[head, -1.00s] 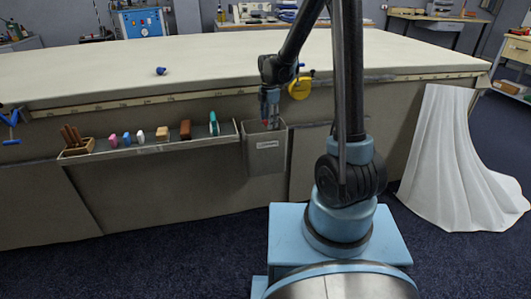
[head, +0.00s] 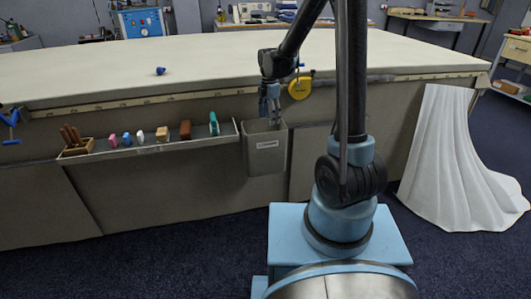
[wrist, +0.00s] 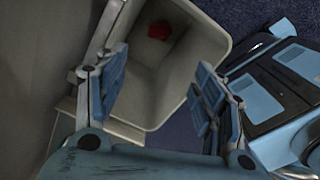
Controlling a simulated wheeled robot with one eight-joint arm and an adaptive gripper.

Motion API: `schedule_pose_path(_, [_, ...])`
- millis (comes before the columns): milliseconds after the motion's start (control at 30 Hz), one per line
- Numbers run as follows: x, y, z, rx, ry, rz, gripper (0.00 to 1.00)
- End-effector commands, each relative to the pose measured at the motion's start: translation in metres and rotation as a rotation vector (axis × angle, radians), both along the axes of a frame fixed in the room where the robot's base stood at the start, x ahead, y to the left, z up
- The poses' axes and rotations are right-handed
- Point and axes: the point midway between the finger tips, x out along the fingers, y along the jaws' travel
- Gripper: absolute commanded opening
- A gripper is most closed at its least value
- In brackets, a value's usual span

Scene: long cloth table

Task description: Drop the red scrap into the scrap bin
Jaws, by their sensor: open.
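The scrap bin (head: 265,155) is a grey, labelled, open-topped box on the front side of the table, at the right end of the tool rail. It also shows in the wrist view (wrist: 195,50), where I look down into it. The red scrap (wrist: 158,31) lies inside the bin, low down near a wall; the head view does not show it. My gripper (head: 269,116) is just above the bin's mouth. In the wrist view its two fingers (wrist: 160,90) are spread apart with nothing between them.
A rail (head: 150,147) left of the bin holds several small tools and blocks. A yellow tape measure (head: 301,88) hangs right of my gripper. A blue item (head: 160,71) lies on the mostly bare table (head: 220,55). White cloth (head: 455,150) drapes at the right.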

Motion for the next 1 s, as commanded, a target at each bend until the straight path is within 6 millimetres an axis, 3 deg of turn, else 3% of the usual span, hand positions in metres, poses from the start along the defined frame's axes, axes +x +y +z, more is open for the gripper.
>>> schedule_pose_path(300, [0.0,0.0,0.056,0.0,0.0,0.0,0.63])
schedule_pose_path(500, [0.001,-0.001,0.082,0.0,0.001,0.0,0.63])
schedule_pose_path(700, [0.001,-0.001,0.095,0.0,0.001,0.0,0.63])
schedule_pose_path(1000, [0.0,-0.001,0.096,0.001,0.001,-0.004,0.63])
